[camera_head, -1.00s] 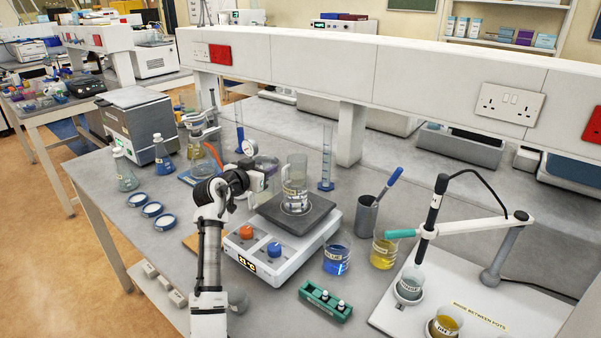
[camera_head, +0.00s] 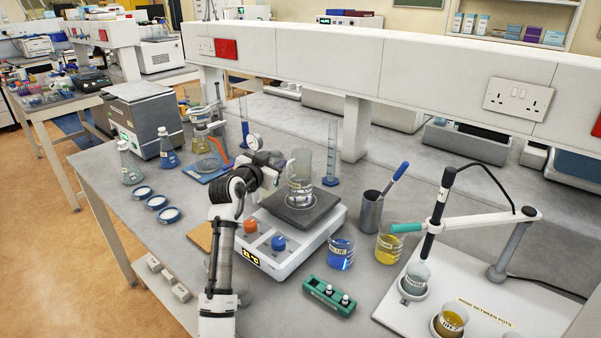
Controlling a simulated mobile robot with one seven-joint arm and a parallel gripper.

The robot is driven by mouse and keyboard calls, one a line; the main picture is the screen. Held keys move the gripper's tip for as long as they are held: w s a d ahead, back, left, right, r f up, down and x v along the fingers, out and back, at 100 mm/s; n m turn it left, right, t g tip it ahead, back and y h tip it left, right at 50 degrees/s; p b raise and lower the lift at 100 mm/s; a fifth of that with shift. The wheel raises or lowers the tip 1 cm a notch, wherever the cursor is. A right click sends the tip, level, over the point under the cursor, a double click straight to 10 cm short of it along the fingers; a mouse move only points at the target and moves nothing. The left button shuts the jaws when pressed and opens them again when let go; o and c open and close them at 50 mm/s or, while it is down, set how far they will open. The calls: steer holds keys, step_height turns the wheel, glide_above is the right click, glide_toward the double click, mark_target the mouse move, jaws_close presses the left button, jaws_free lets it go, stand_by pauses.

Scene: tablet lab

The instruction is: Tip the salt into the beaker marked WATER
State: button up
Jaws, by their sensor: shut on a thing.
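My gripper (camera_head: 280,166) is at the left side of the upper part of the clear glass on the hotplate. It is shut on a clear glass vessel (camera_head: 301,164), whose outline merges with the labelled beaker (camera_head: 299,196) on the plate. I cannot tell how far the held vessel is tilted. The label on the beaker is too small to read surely as WATER. No salt can be made out.
The white hotplate (camera_head: 270,263) has an orange and a blue knob. A blue-filled beaker (camera_head: 341,254), a yellow one (camera_head: 389,246) and a green rack (camera_head: 329,297) stand to its right. A measuring cylinder (camera_head: 332,155) stands behind.

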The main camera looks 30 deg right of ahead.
mark_target(278, 160)
steer(key=shift+s+d+r+m, duration=0.1)
steer(key=shift+s+r+m, duration=0.25)
steer(key=shift+r, duration=0.15)
steer(key=shift+s+d+r+m, duration=0.1)
steer(key=shift+s+r+m, duration=0.1)
steer(key=shift+r+m, duration=0.25)
steer(key=r, duration=0.1)
steer(key=s+r+m+p, duration=0.1)
steer(key=r, duration=0.1)
steer(key=shift+d+r+t, duration=0.15)
steer(key=shift+d+t, duration=0.05)
steer(key=shift+t, duration=0.2)
steer(key=s+r+m+h+b, duration=0.1)
steer(key=m+b, duration=0.2)
steer(key=m, duration=0.1)
steer(key=s+d+r+m+h+b, duration=0.1)
steer(key=m+b, duration=0.2)
steer(key=m, duration=0.1)
steer(key=s+r+m+t+h+b, duration=0.1)
steer(key=m+b, duration=0.2)
steer(key=shift+s+d+r+m, duration=0.1)
steer(key=shift+s+d+m, duration=0.1)
steer(key=shift+m, duration=0.2)
steer(key=shift+s+d+r+m+h+b, duration=0.1)
steer(key=shift+m+h+b, duration=0.15)
steer(key=shift+m+b, duration=0.5)
steer(key=shift+r+m+h+b, duration=0.1)
steer(key=shift+m+h+b, duration=0.15)
steer(key=shift+m+b, duration=0.45)
